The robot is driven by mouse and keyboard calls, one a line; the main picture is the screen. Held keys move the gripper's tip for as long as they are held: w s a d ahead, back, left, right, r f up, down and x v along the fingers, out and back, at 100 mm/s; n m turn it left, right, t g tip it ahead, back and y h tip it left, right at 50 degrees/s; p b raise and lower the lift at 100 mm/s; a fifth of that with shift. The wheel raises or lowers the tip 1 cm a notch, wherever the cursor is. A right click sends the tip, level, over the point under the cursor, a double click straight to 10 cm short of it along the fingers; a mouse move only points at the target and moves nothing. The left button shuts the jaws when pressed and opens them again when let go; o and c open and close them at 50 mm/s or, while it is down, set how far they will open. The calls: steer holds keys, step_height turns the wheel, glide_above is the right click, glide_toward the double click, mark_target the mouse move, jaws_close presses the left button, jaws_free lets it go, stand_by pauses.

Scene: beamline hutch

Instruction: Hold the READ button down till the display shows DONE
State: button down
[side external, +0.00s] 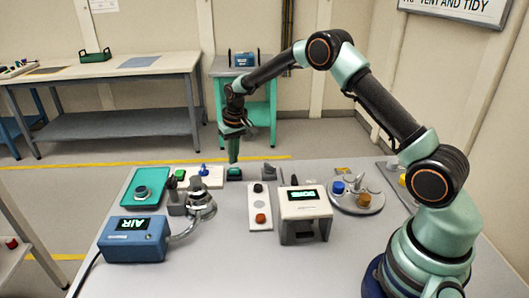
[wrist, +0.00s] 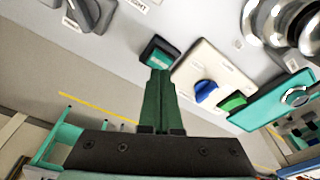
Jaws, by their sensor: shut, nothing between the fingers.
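My gripper (side external: 233,160) points straight down with its green fingers shut and empty. Its tips are just above or touching a small dark box with a teal-green top (side external: 234,174); I cannot tell which. In the wrist view the closed fingertips (wrist: 161,73) overlap the near edge of this box (wrist: 158,52). No READ label is legible on it. A blue box (side external: 136,249) at the left front has a lit display reading AIR. A white box (side external: 303,211) at centre right has a lit display whose text I cannot read surely.
A white plate (side external: 213,178) with a green button (side external: 180,174) and blue knob (side external: 203,170) is left of the fingers. A teal plate (side external: 147,178) lies farther left. A white control plate (side external: 260,196) and a round tray (side external: 358,206) stand right. Bare tabletop lies in front.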

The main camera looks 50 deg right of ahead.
steer(key=shift+r, duration=2.15)
step_height(320, 180, up, 8)
steer(key=t, duration=0.1)
glide_above(234, 170)
steer(key=s+a, duration=0.2)
steer(key=s, duration=0.2)
steer(key=s+a+r+n+t, duration=0.1)
steer(key=s+a+r, duration=0.1)
steer(key=s+r, duration=0.55)
steer(key=s+a+n+t, duration=0.2)
steer(key=s, duration=1.3)
steer(key=shift+a, duration=0.2)
